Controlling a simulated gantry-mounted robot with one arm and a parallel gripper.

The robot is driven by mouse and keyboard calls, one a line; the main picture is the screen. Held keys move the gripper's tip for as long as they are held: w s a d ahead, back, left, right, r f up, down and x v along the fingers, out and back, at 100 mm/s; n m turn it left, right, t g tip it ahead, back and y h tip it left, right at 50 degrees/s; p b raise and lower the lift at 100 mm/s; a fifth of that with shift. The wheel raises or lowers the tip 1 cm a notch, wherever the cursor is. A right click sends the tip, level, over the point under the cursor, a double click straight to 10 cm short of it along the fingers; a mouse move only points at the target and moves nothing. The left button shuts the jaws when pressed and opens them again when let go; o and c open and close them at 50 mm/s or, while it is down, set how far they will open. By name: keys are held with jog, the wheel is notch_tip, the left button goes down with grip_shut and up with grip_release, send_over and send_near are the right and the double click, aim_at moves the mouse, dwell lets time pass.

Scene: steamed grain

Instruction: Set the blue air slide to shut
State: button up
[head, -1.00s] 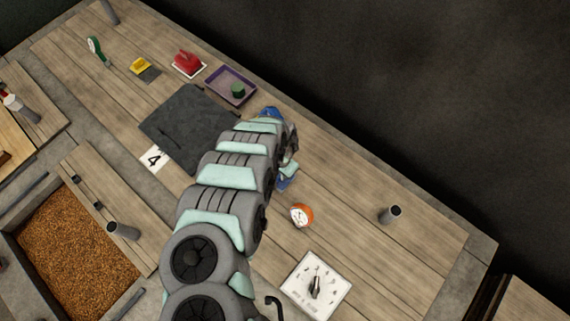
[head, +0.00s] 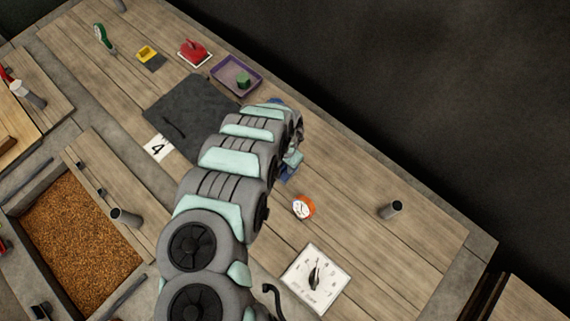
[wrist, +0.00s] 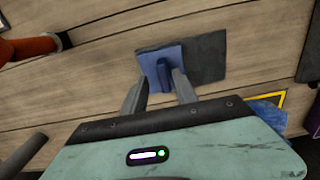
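The blue air slide (wrist: 172,54) is a flat blue plate with an upright blue tab, lying on a dark grey plate (wrist: 208,60) in the wrist view. The blue plate covers the left part of the grey one, and bare grey shows at its right. My gripper (wrist: 160,78) has its two fingers apart, one on each side of the tab. I cannot tell whether either finger touches it. In the head view my arm hides most of the slide, and only a bit of blue (head: 287,174) shows beside my wrist.
An orange dial (head: 304,207) and a white square dial plate (head: 316,280) are near the slide. A dark mat (head: 190,110), purple tray (head: 220,75) and grey upright cylinder (head: 390,209) are also on the bench. A crumpled blue thing (wrist: 268,114) lies near my gripper.

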aim_at(285, 166)
notch_tip(285, 166, up, 9)
jog(key=p, duration=0.2)
jog(key=shift+p, duration=0.3)
jog(key=shift+w, duration=0.1)
